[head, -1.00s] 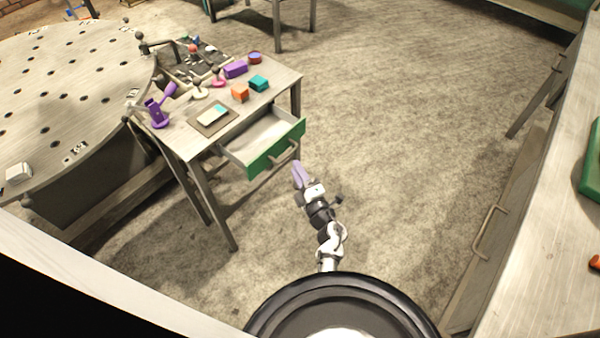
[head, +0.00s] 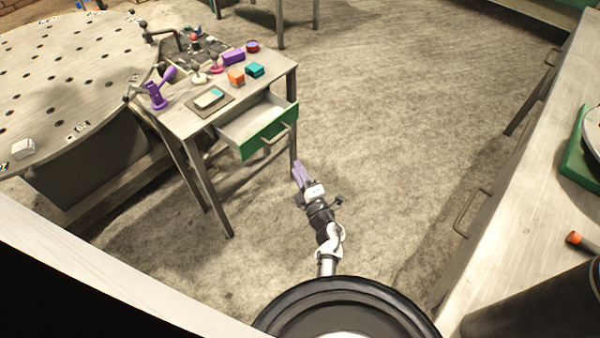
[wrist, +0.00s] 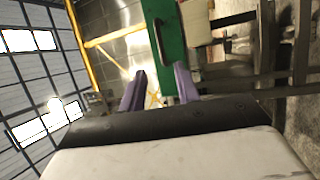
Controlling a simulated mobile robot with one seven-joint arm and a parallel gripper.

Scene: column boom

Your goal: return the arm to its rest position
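My gripper (head: 299,172) is in the head view, at the end of my arm, over bare floor just right of the small desk's front leg. In the wrist view, its two purple fingers (wrist: 160,88) stand apart with nothing between them, so it is open and empty. My arm reaches forward and slightly left from my round base. The open drawer with a green front (head: 265,136) is up and left of the gripper in the head view. The green front also shows beyond the fingers in the wrist view (wrist: 166,35). The gripper appears clear of it.
The small desk (head: 185,122) bears a purple holder (head: 156,95), an orange block (head: 236,77), a teal block (head: 255,70) and other items. A perforated table (head: 60,80) is at left. A counter (head: 530,210) with handles runs along the right. The carpet between is clear.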

